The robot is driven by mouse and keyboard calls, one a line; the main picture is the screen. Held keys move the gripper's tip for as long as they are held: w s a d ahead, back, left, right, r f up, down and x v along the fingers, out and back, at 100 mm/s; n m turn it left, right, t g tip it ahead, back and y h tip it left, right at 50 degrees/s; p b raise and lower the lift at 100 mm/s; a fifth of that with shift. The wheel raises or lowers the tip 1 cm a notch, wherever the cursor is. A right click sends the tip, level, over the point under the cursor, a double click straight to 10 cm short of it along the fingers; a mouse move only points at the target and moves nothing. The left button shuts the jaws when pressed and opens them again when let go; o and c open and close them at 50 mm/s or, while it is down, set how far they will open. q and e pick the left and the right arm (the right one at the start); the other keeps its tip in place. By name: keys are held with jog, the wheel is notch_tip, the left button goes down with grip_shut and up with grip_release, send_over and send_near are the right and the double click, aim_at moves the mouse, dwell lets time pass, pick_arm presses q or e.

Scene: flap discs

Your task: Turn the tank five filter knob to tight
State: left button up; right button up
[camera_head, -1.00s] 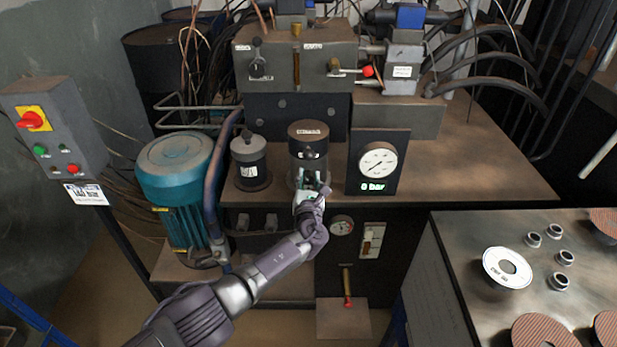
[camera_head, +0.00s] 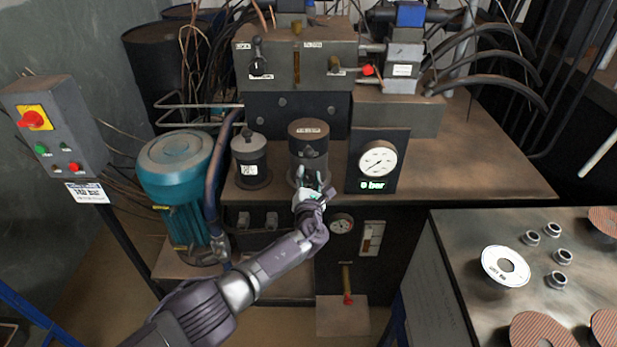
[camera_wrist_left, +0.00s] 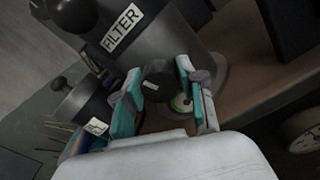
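The filter (camera_head: 308,168) is a dark grey cylinder with a brown-black cap and a pale label, standing on the brown bench. Its dark knob (camera_head: 309,152) is on the front, below the label. The left wrist view shows the label reading FILTER (camera_wrist_left: 121,30) and the round black knob (camera_wrist_left: 158,74) with a small pale mark. My left gripper (camera_head: 309,174) is in front of the filter, just below the knob in the head view. Its teal-padded fingers (camera_wrist_left: 158,92) are open, one on each side of the knob in the wrist view. Contact cannot be told. My right gripper is out of view.
A smaller dark canister (camera_head: 250,165) stands left of the filter, and a gauge box (camera_head: 378,165) reading 0 bar stands right. A teal motor (camera_head: 180,190) is further left. A valve block (camera_head: 297,65) rises behind. A metal table (camera_head: 450,260) with discs is at right.

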pick_arm(q)
jog(key=shift+o, duration=1.2)
jog(key=shift+s+f, duration=0.1)
jog(key=shift+s, duration=0.75)
jog(key=s, duration=1)
jog(key=shift+s, duration=0.15)
